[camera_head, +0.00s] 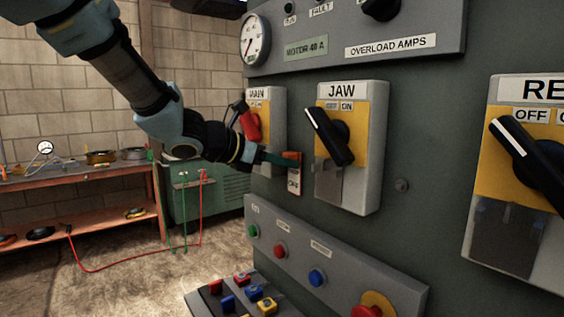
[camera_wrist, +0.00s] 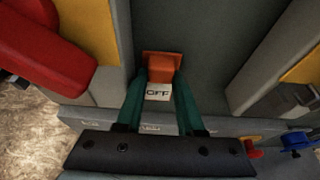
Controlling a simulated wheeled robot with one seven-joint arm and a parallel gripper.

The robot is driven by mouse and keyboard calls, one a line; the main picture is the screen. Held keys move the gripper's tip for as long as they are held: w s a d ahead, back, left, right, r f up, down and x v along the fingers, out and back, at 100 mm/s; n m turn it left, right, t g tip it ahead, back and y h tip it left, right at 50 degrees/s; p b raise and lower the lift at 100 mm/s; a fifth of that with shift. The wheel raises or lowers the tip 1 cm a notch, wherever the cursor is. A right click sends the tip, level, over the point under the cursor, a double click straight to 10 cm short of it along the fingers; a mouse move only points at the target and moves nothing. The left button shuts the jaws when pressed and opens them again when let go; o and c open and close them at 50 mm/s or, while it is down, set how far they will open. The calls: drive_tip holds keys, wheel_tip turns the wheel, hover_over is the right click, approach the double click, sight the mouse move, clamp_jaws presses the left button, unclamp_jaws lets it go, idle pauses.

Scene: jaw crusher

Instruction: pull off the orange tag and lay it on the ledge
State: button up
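The orange tag (camera_head: 294,159) is on the grey panel between the MAIN and JAW switches, with a white OFF plate (camera_head: 294,183) below it. In the wrist view its orange block (camera_wrist: 163,66) stands out from the panel. My gripper (camera_head: 289,161) reaches it from the left. Its two green fingers (camera_wrist: 161,78) lie at either side of the block, close to it. I cannot tell whether they press on it. A grey ledge (camera_wrist: 222,124) runs below, which looks like the top of the button box (camera_head: 337,262).
The JAW switch box (camera_head: 376,150) juts out right of the tag. A tray (camera_head: 198,303) of coloured locks stands below. A workbench (camera_head: 85,172) is at the left.

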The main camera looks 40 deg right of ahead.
clamp_jaws()
drive_tip(key=shift+a, duration=0.2)
drive_tip(key=shift+w+a, duration=0.1)
drive_tip(key=shift+a, duration=2.3)
